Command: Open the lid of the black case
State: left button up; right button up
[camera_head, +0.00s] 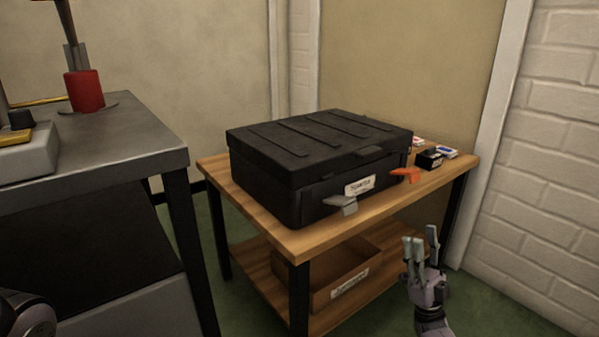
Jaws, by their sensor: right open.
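The black case (290,185) sits on a wooden table, and its ribbed lid (315,137) is closed. My right gripper (422,245) is upright at the lower right, in front of the table and apart from the case. Its fingers are spread, and it is open and empty. My left gripper is not in view.
The wooden table (215,165) has a lower shelf with a labelled open box (349,285). Small boxes (429,159) stand to the right of the case. A grey metal bench (110,140) with a red cylinder (84,91) is at left. A white brick wall (555,170) bounds the right side.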

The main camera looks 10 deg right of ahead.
aim_at(298, 152)
jog(key=k, duration=1)
